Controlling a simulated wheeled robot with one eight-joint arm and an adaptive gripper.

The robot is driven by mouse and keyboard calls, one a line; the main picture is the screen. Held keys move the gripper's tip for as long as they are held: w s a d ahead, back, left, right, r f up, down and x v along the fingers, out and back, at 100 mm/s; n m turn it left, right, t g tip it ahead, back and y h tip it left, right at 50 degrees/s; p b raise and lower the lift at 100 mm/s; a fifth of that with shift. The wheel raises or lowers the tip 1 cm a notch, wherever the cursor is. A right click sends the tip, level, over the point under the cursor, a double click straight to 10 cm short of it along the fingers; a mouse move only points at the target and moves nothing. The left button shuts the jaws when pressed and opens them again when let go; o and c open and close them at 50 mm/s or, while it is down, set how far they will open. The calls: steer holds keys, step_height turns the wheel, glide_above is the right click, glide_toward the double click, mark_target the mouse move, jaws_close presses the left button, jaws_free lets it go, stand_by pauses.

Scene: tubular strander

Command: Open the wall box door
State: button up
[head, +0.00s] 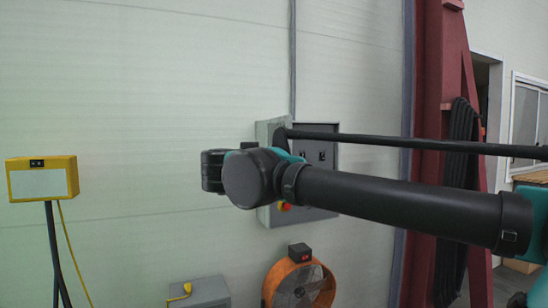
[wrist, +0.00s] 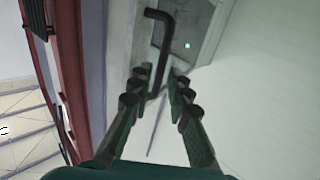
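The grey wall box (head: 322,150) is on the pale wall in the head view, mostly hidden behind my arm. A lighter grey panel (head: 266,131) shows at its left; I cannot tell whether this is a door or the box side. In the wrist view the box (wrist: 201,20) is at the top with a small green light. A black bent handle (wrist: 164,45) runs down from it, its lower end between my fingers. My gripper (wrist: 160,76) is open, with gaps beside the handle; contact is not clear. In the head view my gripper is mostly hidden behind my wrist.
A yellow box on a stand (head: 43,179) is at the left. An orange fan (head: 299,284) and a grey case (head: 198,292) are below the wall box. A dark red column (head: 433,70) stands to the right. The wall left of my wrist is clear.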

steer(key=v, duration=0.8)
